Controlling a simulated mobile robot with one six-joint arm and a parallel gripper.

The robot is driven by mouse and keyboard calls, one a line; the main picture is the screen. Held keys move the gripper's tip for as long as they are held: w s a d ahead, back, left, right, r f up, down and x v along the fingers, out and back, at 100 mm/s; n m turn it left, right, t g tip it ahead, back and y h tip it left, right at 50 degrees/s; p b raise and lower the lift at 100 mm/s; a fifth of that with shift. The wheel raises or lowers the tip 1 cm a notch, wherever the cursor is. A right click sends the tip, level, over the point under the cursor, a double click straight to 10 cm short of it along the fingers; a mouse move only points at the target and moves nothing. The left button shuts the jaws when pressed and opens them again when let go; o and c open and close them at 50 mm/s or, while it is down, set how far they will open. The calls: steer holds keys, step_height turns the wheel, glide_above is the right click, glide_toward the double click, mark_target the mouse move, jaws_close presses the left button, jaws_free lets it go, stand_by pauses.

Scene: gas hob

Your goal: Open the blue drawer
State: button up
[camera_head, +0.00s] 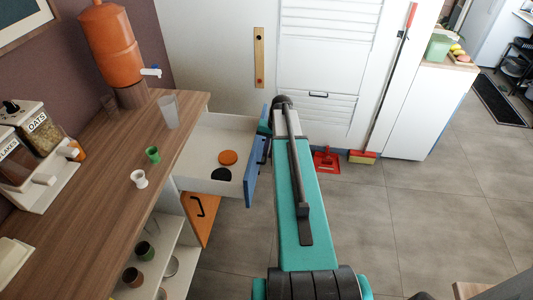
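The blue drawer (251,178) is in the counter at the left of the head view. It stands pulled out, its white inside showing. An orange disc (228,157) and a dark disc (221,174) lie in it. A dark handle (263,152) shows on the blue front. My teal arm reaches forward from the bottom of the view along the right side of the front. My gripper (265,130) is at the drawer front by the handle, mostly hidden behind my arm. I cannot see its fingers clearly, nor whether they touch the handle.
The wooden counter (85,215) holds cereal dispensers (40,140), an orange water dispenser (112,45), a clear glass (167,111) and small cups. Below the drawer is an orange front (200,220) with a handle. A red dustpan (326,160) and broom stand ahead. Floor at right is clear.

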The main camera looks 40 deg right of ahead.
steer(key=o, duration=0.4)
steer(key=shift+w+d, duration=0.15)
steer(key=shift+w, duration=0.1)
steer(key=shift+s, duration=0.1)
steer(key=shift+r, duration=0.15)
steer(key=shift+s+d+r+b, duration=0.3)
steer(key=shift+r+b, duration=0.2)
steer(key=shift+r, duration=1.7)
steer(key=shift+s+d+r+b, duration=0.2)
steer(key=shift+s+r+b, duration=0.25)
steer(key=shift+r, duration=1.8)
steer(key=shift+s+d+r+b, duration=0.25)
steer(key=shift+r+b, duration=0.3)
steer(key=shift+r, duration=1.65)
